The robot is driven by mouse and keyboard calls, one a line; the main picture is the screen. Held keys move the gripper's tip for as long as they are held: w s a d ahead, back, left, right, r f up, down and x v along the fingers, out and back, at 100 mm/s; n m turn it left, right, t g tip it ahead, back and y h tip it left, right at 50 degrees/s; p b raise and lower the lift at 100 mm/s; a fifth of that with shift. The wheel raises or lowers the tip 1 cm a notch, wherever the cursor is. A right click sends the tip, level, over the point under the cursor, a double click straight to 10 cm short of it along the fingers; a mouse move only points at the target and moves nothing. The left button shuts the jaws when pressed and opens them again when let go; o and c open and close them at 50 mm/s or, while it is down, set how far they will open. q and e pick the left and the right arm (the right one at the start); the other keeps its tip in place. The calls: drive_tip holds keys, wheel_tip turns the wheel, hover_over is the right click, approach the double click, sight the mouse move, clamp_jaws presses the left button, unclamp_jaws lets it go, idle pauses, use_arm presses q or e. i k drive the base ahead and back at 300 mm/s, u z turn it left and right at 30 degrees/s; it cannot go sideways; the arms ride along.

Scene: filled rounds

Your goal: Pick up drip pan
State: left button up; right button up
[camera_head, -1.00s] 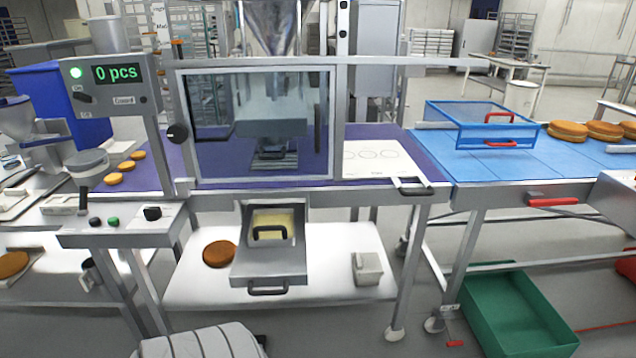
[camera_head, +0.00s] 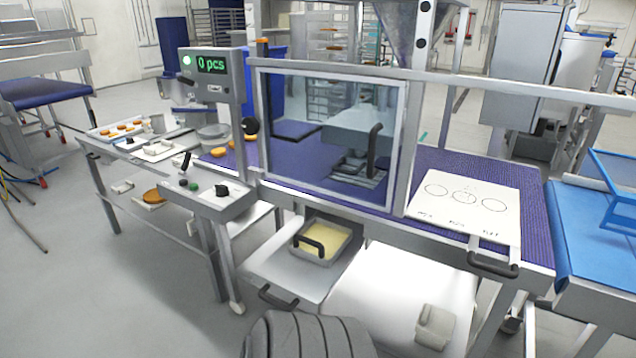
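A shallow grey metal pan (camera_head: 346,257) with yellow stuff in it and a dark arched handle (camera_head: 309,245) appears to be the drip pan. It sits level under the machine's clear-windowed housing, at the back of a pulled-out grey metal tray or drawer (camera_head: 290,278). That tray has its own dark handle (camera_head: 277,297) on its front edge. Neither of my grippers is in view, and nothing is seen touching the pan.
A white sheet with circles (camera_head: 465,200) lies on the purple belt (camera_head: 530,215). The counter box (camera_head: 210,68) reads 0 pcs. Open floor (camera_head: 110,290) lies at the left.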

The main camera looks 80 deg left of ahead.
sight(321, 241)
drive_tip(key=u, duration=0.7)
drive_tip(key=i, duration=0.75)
drive_tip(key=u, duration=0.9)
